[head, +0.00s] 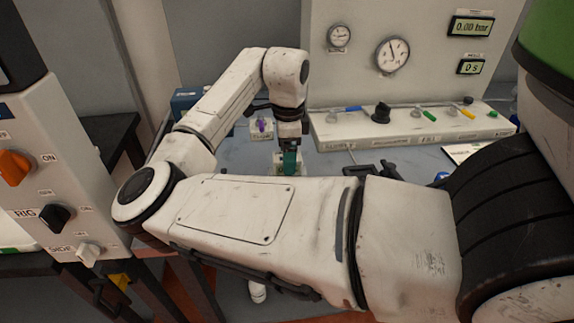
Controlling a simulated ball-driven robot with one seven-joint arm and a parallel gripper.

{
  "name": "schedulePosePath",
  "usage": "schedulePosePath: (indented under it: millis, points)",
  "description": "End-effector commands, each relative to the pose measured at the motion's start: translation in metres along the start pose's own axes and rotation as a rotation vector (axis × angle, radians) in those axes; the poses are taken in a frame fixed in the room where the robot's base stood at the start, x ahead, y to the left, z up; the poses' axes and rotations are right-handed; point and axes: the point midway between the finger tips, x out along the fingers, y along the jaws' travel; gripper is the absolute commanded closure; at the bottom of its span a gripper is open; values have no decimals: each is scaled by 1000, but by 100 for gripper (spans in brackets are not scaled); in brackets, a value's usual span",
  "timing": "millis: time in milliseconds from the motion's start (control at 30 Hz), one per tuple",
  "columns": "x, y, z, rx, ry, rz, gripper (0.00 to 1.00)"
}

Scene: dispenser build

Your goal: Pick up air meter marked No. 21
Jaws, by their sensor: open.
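My gripper (290,138) points down over the table, at the end of my arm, just above a small teal-topped item. It is open, but its fingertips are small and dark here. The teal-topped item (289,160) has a pale base and stands directly below or between the fingers; I cannot tell which. A similar item with a purple top (262,126) and a pale labelled base stands behind it to the left. No marking No. 21 can be read on either, so I cannot tell which is the air meter. My forearm hides the near part of the table.
A pale panel with gauges (393,55) and displays (471,27) stands behind the table (232,155). Its ledge (420,130) carries coloured valves and a black knob (381,112). A switch cabinet (45,170) stands at left. A dark clamp-like object (375,170) lies right of the gripper.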

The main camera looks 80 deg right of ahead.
Motion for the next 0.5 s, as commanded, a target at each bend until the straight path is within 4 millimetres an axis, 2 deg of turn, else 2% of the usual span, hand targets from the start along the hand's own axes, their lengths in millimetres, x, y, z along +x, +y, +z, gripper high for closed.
schedulePosePath:
  millis: [200,500]
  points:
    - [29,1,2,-2,1,2,21]
    - [34,0,1,-1,1,0,21]
